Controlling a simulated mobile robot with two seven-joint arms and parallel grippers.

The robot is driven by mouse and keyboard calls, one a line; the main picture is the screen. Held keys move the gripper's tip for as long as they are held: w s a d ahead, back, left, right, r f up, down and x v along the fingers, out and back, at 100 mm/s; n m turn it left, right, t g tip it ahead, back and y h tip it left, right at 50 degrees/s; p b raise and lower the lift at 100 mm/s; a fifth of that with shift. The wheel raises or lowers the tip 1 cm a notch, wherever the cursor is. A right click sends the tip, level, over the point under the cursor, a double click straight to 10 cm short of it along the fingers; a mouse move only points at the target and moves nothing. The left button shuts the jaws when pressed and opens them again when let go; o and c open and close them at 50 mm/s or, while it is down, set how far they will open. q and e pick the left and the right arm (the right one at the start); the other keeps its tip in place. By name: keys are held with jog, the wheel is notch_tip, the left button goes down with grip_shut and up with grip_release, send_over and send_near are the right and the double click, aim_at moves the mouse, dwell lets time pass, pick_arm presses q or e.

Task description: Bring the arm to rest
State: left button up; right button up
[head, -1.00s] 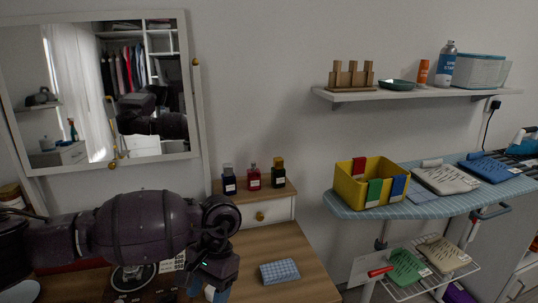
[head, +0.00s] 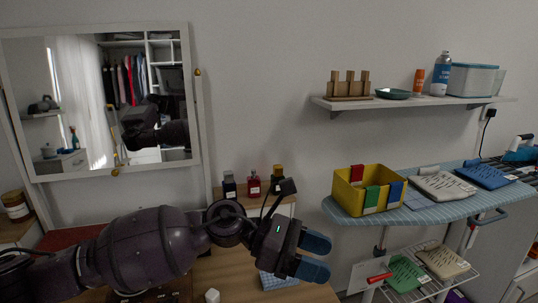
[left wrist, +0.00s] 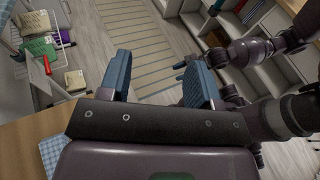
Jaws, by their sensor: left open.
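My left gripper (head: 318,256) is above the wooden desk in the head view, with its two blue fingers apart and pointing right. Nothing is between them. In the left wrist view the fingers (left wrist: 160,78) are also apart, with only floor beyond. My left arm (head: 145,250) reaches in from the lower left over the desk. Another arm of mine (left wrist: 250,50) shows at the right of the left wrist view. Its gripper end is small and partly hidden behind a left finger, so its jaw state is unclear.
A blue checked cloth (head: 277,282) lies on the desk below the gripper. Several small bottles (head: 253,184) stand on the drawer box behind. A yellow bin (head: 352,198) sits on the blue ironing board (head: 450,207) to the right. A white wall shelf (head: 410,103) is above.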

pick_arm(q)
jog(key=w+a+r+n+t+h, duration=0.25)
jog(key=n+t, duration=0.45)
jog(key=n, duration=0.5)
jog(key=w+a+r+n+t+h, duration=0.1)
jog(key=w+a+n+t+h, duration=0.15)
jog(key=n+t, duration=0.65)
jog(key=w+a+f+n+t+y+p, duration=0.15)
jog(key=a+f+n+y, duration=0.4)
jog(key=n, duration=0.55)
jog(key=a+f+n+t+y, duration=0.3)
jog(key=a+f+n+y, duration=0.25)
jog(key=n, duration=0.55)
jog(key=s+a+f+n+g+y, duration=0.2)
jog(key=s+a+f+n+y, duration=0.3)
jog(key=s+a+f+n, duration=0.55)
jog(key=s+a+f+g+y, duration=0.1)
jog(key=s+a+f+y, duration=0.1)
jog(key=s+a+f, duration=0.2)
jog(key=s+a+f+n+g+y+p, duration=0.1)
jog(key=s+a+f, duration=0.3)
jog(key=s+f, duration=0.6)
jog(key=s+g, duration=0.1)
jog(key=s, duration=0.2)
jog(key=shift+a+y, duration=0.4)
jog(key=shift+w+n+g, duration=0.1)
jog(key=shift+n+g, duration=0.15)
